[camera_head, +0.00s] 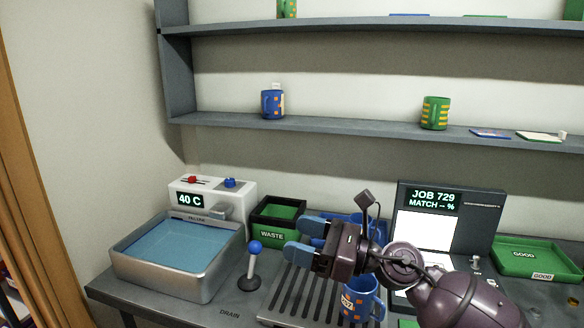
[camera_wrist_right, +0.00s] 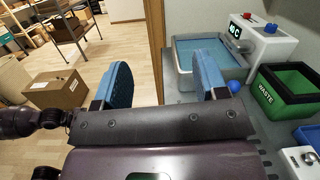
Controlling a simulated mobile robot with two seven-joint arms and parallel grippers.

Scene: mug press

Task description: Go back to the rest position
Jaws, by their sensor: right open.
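My right gripper (camera_head: 303,240) is open and empty, its blue fingers apart, raised above the slatted drain rack (camera_head: 300,304) and pointing left. It also shows in the right wrist view (camera_wrist_right: 162,85), with nothing between the fingers. A blue mug (camera_head: 360,303) with an orange and white print stands at the rack's right end, below my right wrist and apart from the fingers. My left gripper does not show in the head view. A purple arm part of mine shows at the left edge of the right wrist view.
A water basin (camera_head: 206,280) stands left, before a white 40 C unit (camera_head: 246,200). A blue-knobbed lever (camera_head: 252,264) is near the gripper. Behind are the green WASTE bin (camera_head: 274,233), the JOB 729 screen (camera_head: 436,202) and the GOOD tray (camera_head: 538,257). Mugs sit on shelves above.

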